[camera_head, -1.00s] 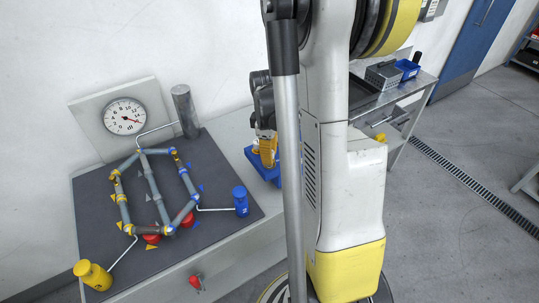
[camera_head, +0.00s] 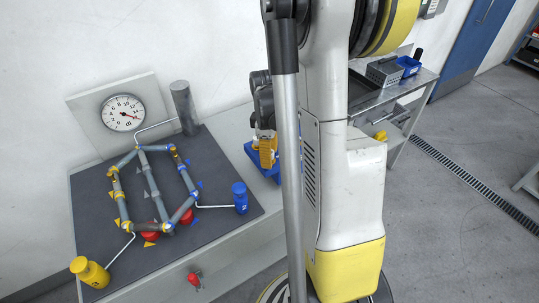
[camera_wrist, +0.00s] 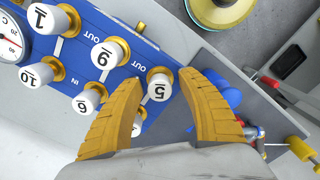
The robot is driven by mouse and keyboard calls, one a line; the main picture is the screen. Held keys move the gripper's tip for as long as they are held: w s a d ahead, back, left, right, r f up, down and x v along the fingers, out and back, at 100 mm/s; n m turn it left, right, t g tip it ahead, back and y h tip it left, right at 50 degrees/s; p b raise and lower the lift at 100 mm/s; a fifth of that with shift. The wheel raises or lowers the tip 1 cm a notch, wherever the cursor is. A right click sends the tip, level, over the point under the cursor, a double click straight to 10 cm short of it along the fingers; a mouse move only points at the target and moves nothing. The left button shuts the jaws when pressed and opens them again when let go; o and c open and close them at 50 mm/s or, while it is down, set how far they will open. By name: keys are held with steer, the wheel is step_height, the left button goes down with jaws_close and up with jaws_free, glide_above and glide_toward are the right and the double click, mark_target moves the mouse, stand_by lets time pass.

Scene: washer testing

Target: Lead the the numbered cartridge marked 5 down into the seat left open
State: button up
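The cartridge marked 5 (camera_wrist: 158,88) is white-capped and sits in a brass collar on the blue panel (camera_wrist: 133,66) in the wrist view. My gripper (camera_wrist: 160,84) has two yellow fingers spread apart, one on each side of this cartridge, with gaps between the fingers and the cap. Other white cartridges, marked 1 (camera_wrist: 43,18), 9 (camera_wrist: 105,55) and 10 (camera_wrist: 38,75), stand on the same panel. I cannot make out the open seat. In the head view my gripper (camera_head: 267,153) is over the blue panel (camera_head: 264,168), partly hidden by my arm.
A side table (camera_head: 385,98) with trays is at the right.

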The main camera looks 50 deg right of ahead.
steer(key=shift+r, duration=0.1)
steer(key=r, duration=1.1)
steer(key=shift+w+a+r, duration=0.1)
steer(key=shift+w+r, duration=0.05)
steer(key=shift+w, duration=0.05)
step_height(320, 180, up, 8)
steer(key=p, duration=0.5)
steer(key=shift+f, duration=0.25)
steer(key=s+a+f+m+t+b, duration=0.2)
steer(key=a+b, duration=0.1)
steer(key=a, duration=0.5)
steer(key=s+a+f+m+t+b, duration=0.1)
steer(key=a+f+m+t+b, duration=0.1)
steer(key=a, duration=0.6)
steer(key=s+a+f+m+t+b, duration=0.1)
steer(key=s+a+f+t+b, duration=0.1)
steer(key=a+b, duration=0.3)
steer(key=a+f+t, duration=0.1)
steer(key=a, duration=0.2)
steer(key=shift+s+a+f+m, duration=0.3)
steer(key=shift+a+m, duration=0.05)
steer(key=shift+m, duration=0.05)
